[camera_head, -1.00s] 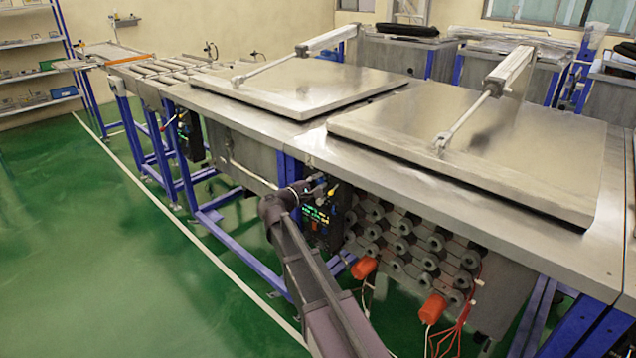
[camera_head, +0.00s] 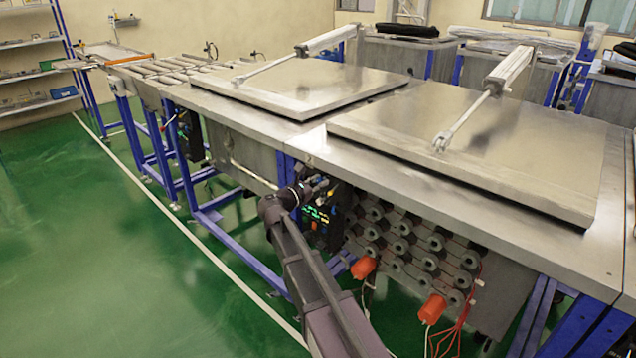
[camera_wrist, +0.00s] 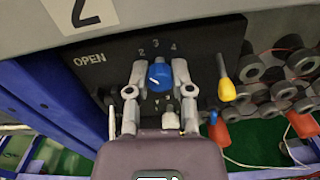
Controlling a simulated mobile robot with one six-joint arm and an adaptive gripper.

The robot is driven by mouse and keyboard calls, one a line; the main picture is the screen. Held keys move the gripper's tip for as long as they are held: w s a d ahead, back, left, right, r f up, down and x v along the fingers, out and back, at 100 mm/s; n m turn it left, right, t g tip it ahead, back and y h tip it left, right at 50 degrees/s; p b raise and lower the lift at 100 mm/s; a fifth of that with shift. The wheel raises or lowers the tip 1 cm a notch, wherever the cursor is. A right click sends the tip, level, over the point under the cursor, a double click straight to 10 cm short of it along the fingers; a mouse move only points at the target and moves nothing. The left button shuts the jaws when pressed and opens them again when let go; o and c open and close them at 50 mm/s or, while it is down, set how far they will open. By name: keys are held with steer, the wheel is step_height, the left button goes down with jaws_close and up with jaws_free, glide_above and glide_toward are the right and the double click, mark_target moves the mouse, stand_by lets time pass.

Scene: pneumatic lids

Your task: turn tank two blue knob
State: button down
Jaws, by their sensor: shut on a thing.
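The blue knob (camera_wrist: 159,76) with a white pointer line sits on a dark panel (camera_wrist: 108,50) under a plate marked "2" in the wrist view. The numbers 2, 3 and 4 are printed above it, and "OPEN" to its left. My gripper (camera_wrist: 159,72) is shut on the blue knob, one finger on each side. The knob's white line points to the lower right. In the head view my gripper (camera_head: 312,188) is at the small control panel (camera_head: 325,215) below the tabletop edge; the knob is too small to make out there.
A yellow-handled lever (camera_wrist: 226,88) stands right of the knob, with a smaller blue handle (camera_wrist: 213,117) below it. Round grey cylinders (camera_wrist: 278,92), orange parts (camera_head: 432,308) and red wires are further right. The steel tabletop (camera_head: 310,145) overhangs the panel.

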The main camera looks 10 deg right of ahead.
steer(key=shift+s+d+n, duration=0.15)
steer(key=shift+n, duration=0.95)
steer(key=shift+c, duration=2.4)
jaws_free()
steer(key=shift+a, duration=0.2)
steer(key=shift+s+a, duration=0.1)
steer(key=shift+a, duration=0.1)
steer(key=v, duration=1.1)
